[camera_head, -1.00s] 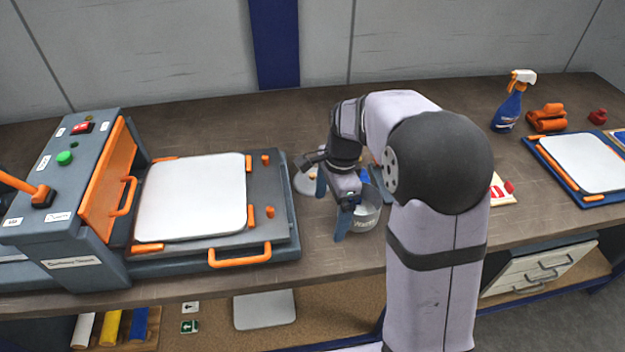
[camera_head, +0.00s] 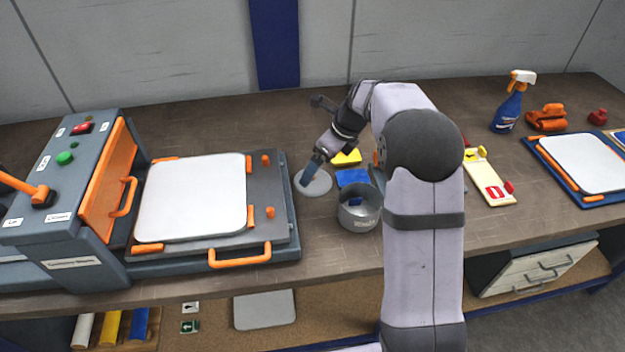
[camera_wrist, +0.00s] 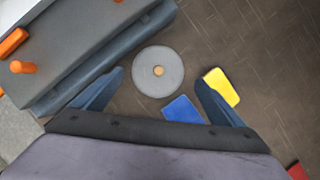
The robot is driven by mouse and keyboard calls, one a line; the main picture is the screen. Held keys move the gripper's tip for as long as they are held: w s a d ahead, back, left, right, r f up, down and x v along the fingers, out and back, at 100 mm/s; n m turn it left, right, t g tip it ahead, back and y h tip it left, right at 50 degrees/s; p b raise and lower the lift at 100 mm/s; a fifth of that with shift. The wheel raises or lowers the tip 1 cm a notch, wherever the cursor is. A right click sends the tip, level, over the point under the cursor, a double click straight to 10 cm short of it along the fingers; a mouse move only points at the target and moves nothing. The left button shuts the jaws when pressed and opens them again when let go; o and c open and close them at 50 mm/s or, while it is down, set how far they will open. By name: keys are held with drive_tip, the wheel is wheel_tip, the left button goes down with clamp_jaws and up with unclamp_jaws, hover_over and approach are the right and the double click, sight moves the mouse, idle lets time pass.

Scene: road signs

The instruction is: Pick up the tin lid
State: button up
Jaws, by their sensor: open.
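The tin lid (camera_head: 314,184) is a flat grey disc lying on the bench, between the press and the open tin (camera_head: 358,212). In the wrist view the lid (camera_wrist: 157,71) shows whole, with a small tan knob at its middle. My gripper (camera_head: 309,172) is over the lid's far part in the head view. In the wrist view my gripper (camera_wrist: 160,82) has its blue fingers spread wide, one on each side of the lid and a little short of it. Nothing is between the fingertips except the view of the lid. The tin stands upright with a blue piece inside.
The grey press (camera_head: 275,220) with orange handles stands close left of the lid. A blue piece (camera_wrist: 183,109) and a yellow piece (camera_wrist: 221,87) lie right of the lid. A cream board (camera_head: 490,182) and a spray bottle (camera_head: 508,108) are farther right.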

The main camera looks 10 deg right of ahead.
sight(315, 177)
drive_tip(key=shift+s+p+x, duration=0.2)
drive_tip(key=shift+p+x, duration=0.5)
drive_tip(key=shift+x, duration=1.9)
